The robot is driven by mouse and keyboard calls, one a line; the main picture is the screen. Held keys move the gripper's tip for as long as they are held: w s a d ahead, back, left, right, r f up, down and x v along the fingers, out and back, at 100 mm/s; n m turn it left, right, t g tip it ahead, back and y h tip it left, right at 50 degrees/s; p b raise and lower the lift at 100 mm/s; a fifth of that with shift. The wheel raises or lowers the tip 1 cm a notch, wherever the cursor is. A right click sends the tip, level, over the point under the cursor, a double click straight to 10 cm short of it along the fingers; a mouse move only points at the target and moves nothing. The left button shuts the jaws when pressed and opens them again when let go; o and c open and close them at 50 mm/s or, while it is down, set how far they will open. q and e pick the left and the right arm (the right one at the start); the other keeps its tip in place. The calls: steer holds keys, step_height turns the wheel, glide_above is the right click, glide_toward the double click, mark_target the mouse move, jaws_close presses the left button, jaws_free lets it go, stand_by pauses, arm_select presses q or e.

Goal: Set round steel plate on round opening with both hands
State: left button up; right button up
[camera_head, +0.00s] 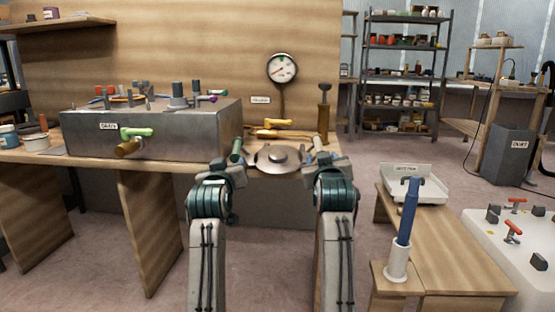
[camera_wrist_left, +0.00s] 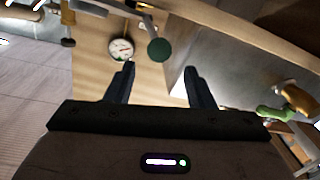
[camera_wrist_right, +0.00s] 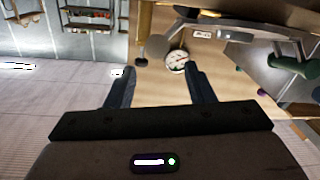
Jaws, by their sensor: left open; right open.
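A round steel plate (camera_head: 278,167) with a raised knob in its middle shows at the front edge of the bench in the head view. It lies between my two grippers. My left gripper (camera_head: 234,164) is open at the plate's left, near a green handle (camera_head: 236,150). A green round end (camera_wrist_left: 160,50) shows ahead of its fingers in the left wrist view. My right gripper (camera_head: 322,164) is open at the plate's right, with a grey knob (camera_wrist_right: 157,47) ahead of it. Nothing is between either pair of fingers. I cannot make out the round opening.
A pressure gauge (camera_head: 282,68) and an upright hand pump (camera_head: 324,112) are behind the plate. A low wooden table (camera_head: 450,262) with a blue-handled tool (camera_head: 408,212) stands at right.

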mark_target(237, 150)
arm_select(q)
steer(key=shift+w+r, duration=0.15)
steer(key=shift+w, duration=0.15)
steer(key=w, duration=1)
steer(key=shift+d, duration=0.3)
arm_select(e)
steer(key=w, duration=1)
steer(key=shift+w+d, duration=0.35)
steer(key=shift+d, duration=0.05)
arm_select(q)
jaws_close()
arm_select(e)
jaws_close()
arm_select(q)
steer(key=shift+r, duration=0.2)
arm_select(e)
steer(key=shift+r, duration=0.25)
